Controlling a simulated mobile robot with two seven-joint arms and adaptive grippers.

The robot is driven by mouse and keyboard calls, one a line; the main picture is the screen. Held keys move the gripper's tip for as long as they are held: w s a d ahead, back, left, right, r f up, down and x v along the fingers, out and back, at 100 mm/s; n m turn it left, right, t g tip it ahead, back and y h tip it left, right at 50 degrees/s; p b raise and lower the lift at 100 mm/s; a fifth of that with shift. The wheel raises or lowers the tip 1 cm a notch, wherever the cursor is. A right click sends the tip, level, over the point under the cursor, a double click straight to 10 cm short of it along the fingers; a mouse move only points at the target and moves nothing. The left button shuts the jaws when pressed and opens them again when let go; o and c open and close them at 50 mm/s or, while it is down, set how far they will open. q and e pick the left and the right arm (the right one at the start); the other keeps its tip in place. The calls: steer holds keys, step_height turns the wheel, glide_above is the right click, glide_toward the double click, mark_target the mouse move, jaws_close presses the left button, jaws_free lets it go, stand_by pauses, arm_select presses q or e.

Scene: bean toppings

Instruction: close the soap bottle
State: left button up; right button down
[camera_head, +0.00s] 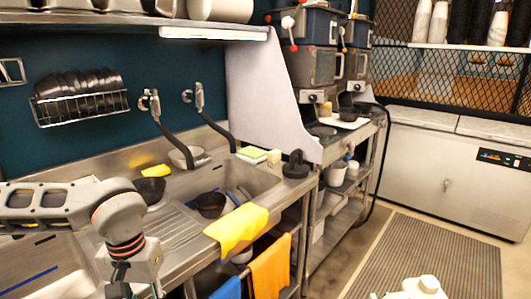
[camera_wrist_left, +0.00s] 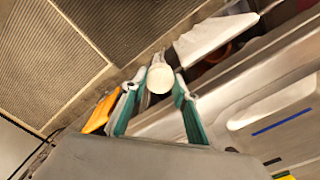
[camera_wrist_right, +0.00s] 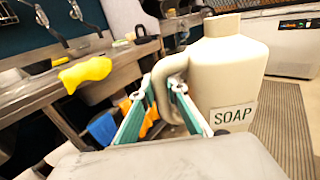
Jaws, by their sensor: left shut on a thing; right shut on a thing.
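The soap bottle (camera_wrist_right: 235,75) is a cream jug with a SOAP label and a side handle. It stands upright in the right wrist view; its top shows at the lower edge of the head view (camera_head: 425,287). My right gripper (camera_wrist_right: 162,86) is shut on the jug's handle. The neck shows at the jug's top; whether its mouth is bare I cannot tell. My left gripper (camera_wrist_left: 160,82) is shut on a round white cap (camera_wrist_left: 166,77), over the floor beside the counter. My left arm shows at lower left in the head view, apart from the bottle.
A steel sink counter runs along the left, with a yellow cloth (camera_head: 237,228) over its front edge. Orange (camera_head: 270,266) and blue cloths hang below. A ribbed floor mat (camera_head: 425,250) lies at right.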

steer(key=shift+r, duration=0.15)
stand_by(0.4)
steer(key=a+r+n+g+y, duration=0.1)
steer(key=a+n+g+y, duration=0.3)
steer(key=a, duration=1.4)
steer(key=n+y, duration=0.4)
steer(key=y, duration=0.3)
steer(key=shift+w+y, duration=0.25)
steer(key=shift+y, duration=0.05)
steer(key=shift+f, duration=0.1)
arm_select(q)
steer(key=w+d+r+n, duration=0.2)
steer(key=w+d+r, duration=0.25)
steer(key=d, duration=0.25)
steer(key=w+d+r+n, duration=0.2)
steer(key=w+d+r, duration=0.2)
steer(key=w+d, duration=0.3)
steer(key=s+d+r+n, duration=0.2)
steer(key=d+r, duration=0.2)
steer(key=d, duration=0.7)
steer(key=s+d+r+n, duration=0.2)
steer(key=s+d+r, duration=0.1)
steer(key=d, duration=0.9)
steer(key=shift+s+r, duration=0.25)
steer(key=shift+r, duration=0.6)
